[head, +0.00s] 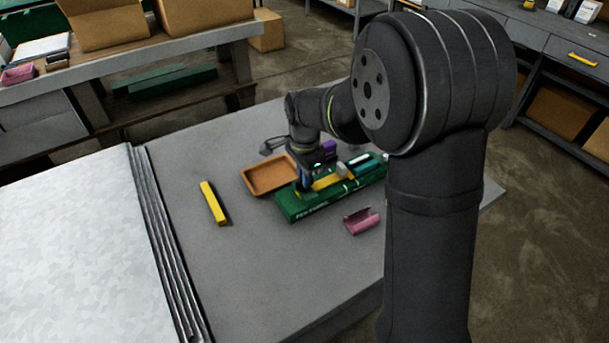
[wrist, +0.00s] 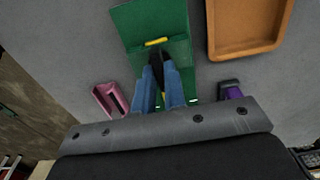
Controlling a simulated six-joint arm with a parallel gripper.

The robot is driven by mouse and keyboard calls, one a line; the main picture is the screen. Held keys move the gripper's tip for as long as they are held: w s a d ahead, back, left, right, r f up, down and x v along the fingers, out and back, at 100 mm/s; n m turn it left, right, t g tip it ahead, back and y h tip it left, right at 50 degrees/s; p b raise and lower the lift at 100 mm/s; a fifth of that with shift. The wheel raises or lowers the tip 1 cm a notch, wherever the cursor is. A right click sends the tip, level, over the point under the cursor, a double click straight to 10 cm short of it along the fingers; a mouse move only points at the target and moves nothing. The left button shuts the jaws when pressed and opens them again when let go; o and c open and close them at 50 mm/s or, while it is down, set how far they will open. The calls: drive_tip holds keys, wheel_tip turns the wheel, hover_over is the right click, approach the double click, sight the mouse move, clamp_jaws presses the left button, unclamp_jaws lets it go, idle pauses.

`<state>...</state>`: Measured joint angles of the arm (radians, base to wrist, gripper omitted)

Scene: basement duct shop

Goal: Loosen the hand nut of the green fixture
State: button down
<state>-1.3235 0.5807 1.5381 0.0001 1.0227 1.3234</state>
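The green fixture (head: 300,208) is a long green block lying on the grey table, with pale lettering on its near side. A yellow part lies across its top. In the wrist view the green fixture (wrist: 143,20) lies ahead of my gripper, and a small yellow part (wrist: 156,42) shows just beyond the fingertips. My gripper (head: 305,182) points down at the left part of the fixture. In the wrist view my gripper (wrist: 157,62) has blue fingers whose dark tips come close together over the fixture. I cannot make out the hand nut or anything between the tips.
An orange-brown tray (head: 249,185) stands left of the fixture. A pink open holder (head: 362,222) is in front of it, and a purple block (head: 328,147) is behind. A yellow bar (head: 213,203) lies farther left, near stacked sheet metal (head: 80,240).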

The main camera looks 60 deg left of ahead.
drive_tip(key=shift+n, duration=0.3)
drive_tip(key=n, duration=0.3)
drive_tip(key=shift+n, duration=0.4)
drive_tip(key=n, duration=0.4)
drive_tip(key=shift+n, duration=0.3)
drive_tip(key=n, duration=0.8)
drive_tip(key=shift+n, duration=0.6)
drive_tip(key=c, duration=1.5)
unclamp_jaws()
